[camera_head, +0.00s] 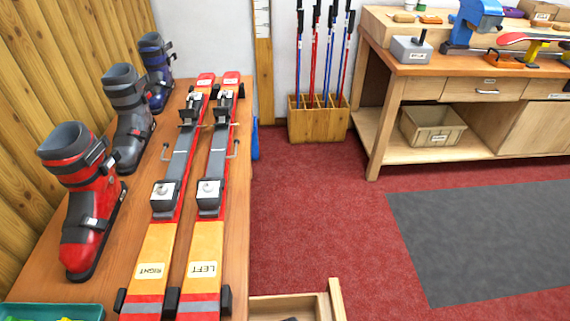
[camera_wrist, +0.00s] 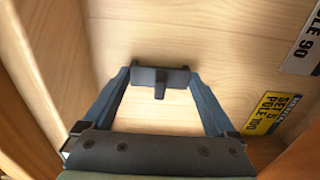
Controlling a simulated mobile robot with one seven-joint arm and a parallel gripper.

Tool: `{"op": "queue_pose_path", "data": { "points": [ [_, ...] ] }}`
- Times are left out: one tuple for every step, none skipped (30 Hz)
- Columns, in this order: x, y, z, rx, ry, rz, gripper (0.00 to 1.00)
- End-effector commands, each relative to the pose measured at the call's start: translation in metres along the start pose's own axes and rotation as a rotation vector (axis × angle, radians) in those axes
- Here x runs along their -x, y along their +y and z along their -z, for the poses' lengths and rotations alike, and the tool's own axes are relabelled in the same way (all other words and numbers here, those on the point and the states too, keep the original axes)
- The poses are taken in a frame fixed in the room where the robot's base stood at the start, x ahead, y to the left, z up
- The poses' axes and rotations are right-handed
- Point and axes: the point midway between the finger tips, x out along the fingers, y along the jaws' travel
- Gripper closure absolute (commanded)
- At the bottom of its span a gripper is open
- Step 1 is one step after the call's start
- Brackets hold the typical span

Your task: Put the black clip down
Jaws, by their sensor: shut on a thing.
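The black clip (camera_wrist: 160,88) is a small dark bar with a short stub, seen in the wrist view. My gripper (camera_wrist: 161,76) is shut on it, with one finger at each end of the bar. The clip is over a pale wooden surface (camera_wrist: 150,30) with wooden walls around it. I cannot tell whether the clip touches that surface. In the head view the clip and my gripper cannot be made out.
A yellow label (camera_wrist: 272,113) and a white label (camera_wrist: 305,45) lie at the right in the wrist view. In the head view, an open wooden drawer or box (camera_head: 335,300) is at the bottom edge.

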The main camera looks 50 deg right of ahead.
Motion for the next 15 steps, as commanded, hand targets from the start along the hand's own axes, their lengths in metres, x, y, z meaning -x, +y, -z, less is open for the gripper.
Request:
{"op": "queue_pose_path", "data": {
  "points": [
    [-0.0014,0.0,-0.0001,0.0,0.0,0.0,0.64],
    [-0.0026,0.0,-0.0001,0.0,0.0,0.0,0.64],
    [-0.004,0.0,0.0,0.0,0.0,0.0,0.64],
    [-0.0034,0.0,0.0001,0.0,0.0,0.0,0.05],
    [-0.0029,0.0001,0.0001,0.0,0.0,0.0,0.0],
    [-0.0029,0.0001,0.0001,0.0,0.0,0.0,0.0],
    [-0.0029,0.0001,0.0,0.0,0.0,0.0,0.0],
    [-0.0029,0.0001,0.0,0.0,0.0,0.0,0.0],
    [-0.0028,0.0001,0.0,0.0,0.0,0.0,0.0],
    [-0.0028,0.0001,-0.0001,0.0,0.0,0.0,0.0],
    [-0.0027,0.0001,-0.0001,0.0,0.0,0.0,0.0],
    [-0.002,0.0001,-0.0001,0.0,0.0,0.0,0.0],
    [-0.0008,0.0001,-0.0001,0.0,0.0,0.0,0.0],
    [0.0012,0.0001,-0.0001,0.0,0.0,0.0,0.0],
    [0.0045,0.0,-0.0001,0.0,0.0,0.0,0.0]
  ]
}}
